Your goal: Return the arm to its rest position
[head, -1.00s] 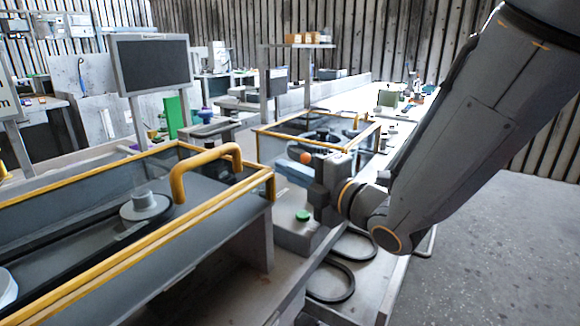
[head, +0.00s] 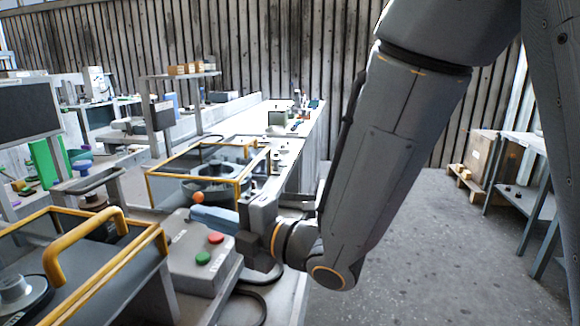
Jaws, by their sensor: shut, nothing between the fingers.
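My gripper (head: 256,226) is at the end of my bent grey arm (head: 375,190), in the middle of the head view. Its jaws look shut and hold nothing that I can see. The fingertips are small and partly hidden by the wrist. It appears just right of a grey control box (head: 184,268) with a green button (head: 203,258) and a red button (head: 216,238). I see a gap in the picture between the gripper and both buttons.
A yellow-framed guard (head: 150,182) stands behind the gripper, with an orange ball (head: 198,197) near it. Another guard with a yellow handle (head: 62,240) is at the lower left. Open floor (head: 410,255) lies to the right, before a shelf (head: 525,200).

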